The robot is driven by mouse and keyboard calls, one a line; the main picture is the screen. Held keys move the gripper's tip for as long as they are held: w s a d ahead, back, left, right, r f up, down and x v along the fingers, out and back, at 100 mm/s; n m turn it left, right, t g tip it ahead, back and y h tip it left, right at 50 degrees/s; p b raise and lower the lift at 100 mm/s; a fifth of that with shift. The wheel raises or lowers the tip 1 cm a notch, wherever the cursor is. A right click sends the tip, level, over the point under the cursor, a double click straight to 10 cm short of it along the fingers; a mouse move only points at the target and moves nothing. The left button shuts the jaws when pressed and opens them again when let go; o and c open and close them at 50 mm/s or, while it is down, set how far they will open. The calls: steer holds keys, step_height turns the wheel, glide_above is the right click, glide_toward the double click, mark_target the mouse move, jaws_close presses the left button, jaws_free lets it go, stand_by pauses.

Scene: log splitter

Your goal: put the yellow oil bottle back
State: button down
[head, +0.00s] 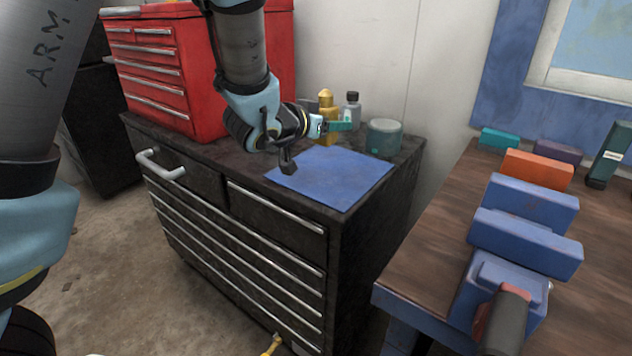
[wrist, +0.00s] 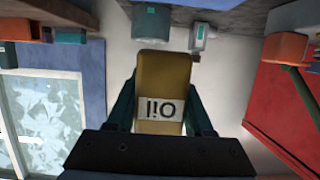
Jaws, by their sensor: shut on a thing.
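The yellow oil bottle (head: 326,104) is upright at the back of the black cabinet's top, behind the blue mat (head: 335,177). My gripper (head: 333,126) is shut around its body from the front left. In the wrist view, which is upside down, the bottle (wrist: 160,85) with its "Oil" label sits between my two fingers (wrist: 163,110). I cannot tell whether its base touches the cabinet top; its lower part is partly hidden by my gripper in the head view.
A grey bottle (head: 352,110) and a teal round container (head: 384,138) stand close to the right. A red tool chest (head: 150,65) is at left. A wooden bench (head: 425,235) with a blue vise (head: 525,240) is at right. The blue mat is bare.

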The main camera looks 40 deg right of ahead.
mark_target(331, 177)
steer(key=shift+f+p, duration=0.5)
steer(key=shift+f, duration=4.3)
steer(key=shift+f, duration=0.15)
steer(key=shift+f, duration=0.15)
steer(key=shift+c, duration=1.4)
jaws_free()
steer(key=b+v, duration=0.2)
steer(key=v, duration=0.7)
steer(key=shift+a+r, duration=0.25)
steer(key=shift+s+a+r, duration=0.15)
steer(key=shift+s+a, duration=0.1)
steer(key=shift+a, duration=0.35)
